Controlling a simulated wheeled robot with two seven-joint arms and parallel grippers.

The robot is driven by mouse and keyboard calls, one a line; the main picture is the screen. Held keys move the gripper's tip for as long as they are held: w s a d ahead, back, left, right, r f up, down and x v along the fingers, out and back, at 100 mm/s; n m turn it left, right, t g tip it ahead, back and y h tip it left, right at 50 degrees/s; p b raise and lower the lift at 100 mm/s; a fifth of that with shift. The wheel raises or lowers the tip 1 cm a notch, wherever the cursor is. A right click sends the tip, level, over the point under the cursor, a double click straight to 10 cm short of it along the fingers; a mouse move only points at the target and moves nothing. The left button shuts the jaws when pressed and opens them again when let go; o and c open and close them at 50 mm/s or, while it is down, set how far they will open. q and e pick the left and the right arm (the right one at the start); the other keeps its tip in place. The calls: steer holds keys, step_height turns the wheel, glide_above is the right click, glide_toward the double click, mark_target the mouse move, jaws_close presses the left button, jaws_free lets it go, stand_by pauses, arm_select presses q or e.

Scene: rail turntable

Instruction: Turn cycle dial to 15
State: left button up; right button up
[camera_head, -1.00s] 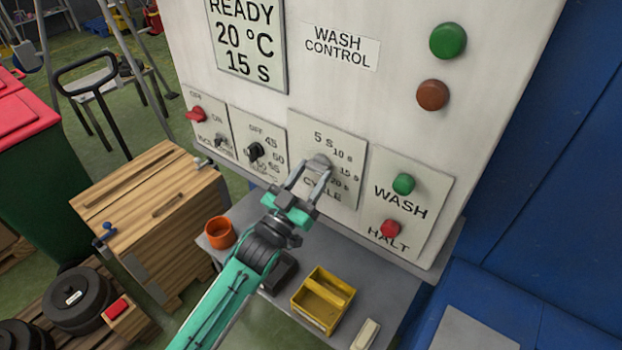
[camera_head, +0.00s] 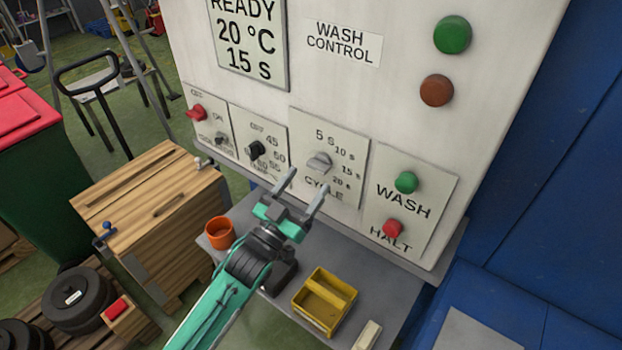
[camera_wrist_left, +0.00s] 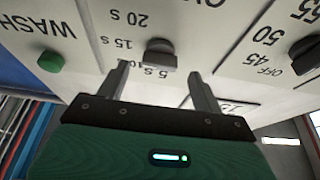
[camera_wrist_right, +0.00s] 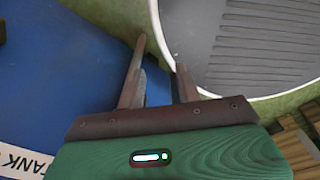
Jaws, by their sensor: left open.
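The display (camera_head: 247,45) reads READY, 20 °C, 15 S. My left gripper (camera_head: 308,181) is open and empty, just below and in front of the dial, apart from it. In the left wrist view the dial (camera_wrist_left: 158,55) shows upside down beyond and between the open fingers (camera_wrist_left: 158,72). I cannot tell exactly which mark its pointer meets. My right gripper (camera_wrist_right: 161,54) is open and empty, away from the panel.
A black dial (camera_head: 257,151) and a red switch (camera_head: 197,112) sit left of the cycle dial. WASH (camera_head: 405,182) and HALT (camera_head: 393,228) buttons sit right. Below, the grey shelf holds an orange cup (camera_head: 219,232) and a yellow bin (camera_head: 324,301).

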arm_select(q)
steer(key=b+v, duration=0.3)
steer(key=v, duration=0.7)
steer(key=shift+s+a, duration=0.25)
steer(key=shift+s, duration=0.05)
arm_select(e)
step_height(320, 180, down, 4)
steer(key=shift+r, duration=0.1)
arm_select(q)
steer(key=shift+f, duration=0.2)
